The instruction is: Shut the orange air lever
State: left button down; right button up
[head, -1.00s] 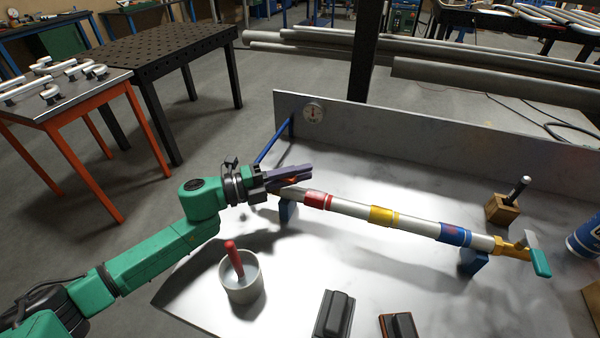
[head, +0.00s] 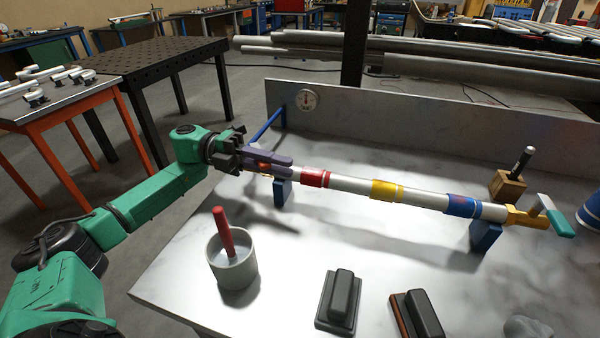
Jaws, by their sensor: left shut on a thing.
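A white pipe (head: 350,187) with red, yellow and blue bands lies on two blue supports on the pale bench. At the pipe's right end a brass valve (head: 524,217) carries a teal lever (head: 556,218). My right gripper is not in view.
A pot (head: 234,270) with a red-handled tool stands in front of the left arm. Two dark blocks (head: 340,300) (head: 415,315) lie near the front. A wooden block (head: 508,186) holds a dark-handled tool. A gauge (head: 307,100) is on the back panel.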

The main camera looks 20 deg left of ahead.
pick_arm(q)
jog(key=shift+s+a+m+g, duration=0.1)
jog(key=shift+s+m+g, duration=0.2)
jog(key=shift+g, duration=0.2)
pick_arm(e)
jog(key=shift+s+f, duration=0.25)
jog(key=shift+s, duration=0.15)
pick_arm(q)
jog(key=c, duration=1.2)
grip_release()
jog(key=shift+o, duration=0.2)
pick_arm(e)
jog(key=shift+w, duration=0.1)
pick_arm(q)
jog(key=shift+a, duration=0.1)
jog(key=shift+w+a+f+b, duration=0.1)
jog(key=shift+a+b, duration=0.2)
jog(key=shift+a, duration=0.05)
jog(key=a+b, duration=0.1)
jog(key=a, duration=0.5)
jog(key=shift+a, duration=0.3)
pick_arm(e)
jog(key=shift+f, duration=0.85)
